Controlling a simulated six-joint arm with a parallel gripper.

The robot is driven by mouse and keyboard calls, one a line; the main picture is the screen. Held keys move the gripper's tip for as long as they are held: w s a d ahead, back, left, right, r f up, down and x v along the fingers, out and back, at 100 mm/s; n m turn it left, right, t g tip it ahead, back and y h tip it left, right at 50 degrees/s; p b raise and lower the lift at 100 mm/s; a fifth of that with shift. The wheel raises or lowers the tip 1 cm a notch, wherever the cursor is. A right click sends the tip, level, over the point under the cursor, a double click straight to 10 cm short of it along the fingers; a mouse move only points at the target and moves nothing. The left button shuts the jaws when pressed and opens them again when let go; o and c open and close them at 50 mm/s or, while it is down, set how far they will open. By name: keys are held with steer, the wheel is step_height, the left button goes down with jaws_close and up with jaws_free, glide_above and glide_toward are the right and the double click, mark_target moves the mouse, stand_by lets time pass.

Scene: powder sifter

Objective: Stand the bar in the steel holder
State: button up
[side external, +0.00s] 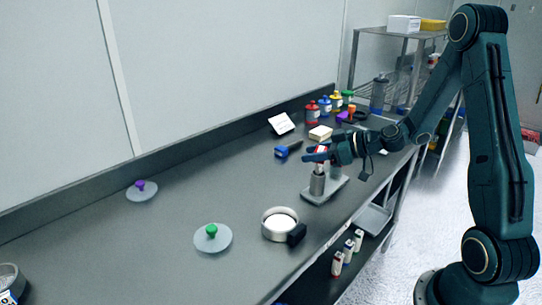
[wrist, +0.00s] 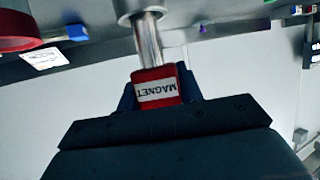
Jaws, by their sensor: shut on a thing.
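The bar has a red handle labelled MAGNET (wrist: 157,88) and a shiny steel rod (wrist: 148,42). My gripper (side external: 318,154) is shut on the red handle, with a finger on each side. In the side view the bar is upright above the steel holder (side external: 317,186), a grey cylinder on a flat base plate. In the wrist view the rod's far end meets the holder's mouth (wrist: 140,10). I cannot tell how deep the rod sits inside it. My gripper hides part of the handle in the side view.
A round pan with white contents (side external: 280,223) stands left of the holder. Lids with a green knob (side external: 212,238) and a purple knob (side external: 141,191) lie farther left. A blue-handled tool (side external: 287,150) and several coloured bottles (side external: 325,107) are behind.

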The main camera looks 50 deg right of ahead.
stand_by(0.3)
steer(key=o, duration=1.3)
steer(key=shift+f, duration=0.1)
steer(key=shift+c, duration=0.2)
steer(key=shift+r, duration=0.2)
steer(key=v, duration=0.7)
steer(key=shift+s+d, duration=0.15)
steer(key=shift+s, duration=0.05)
steer(key=shift+r, duration=0.1)
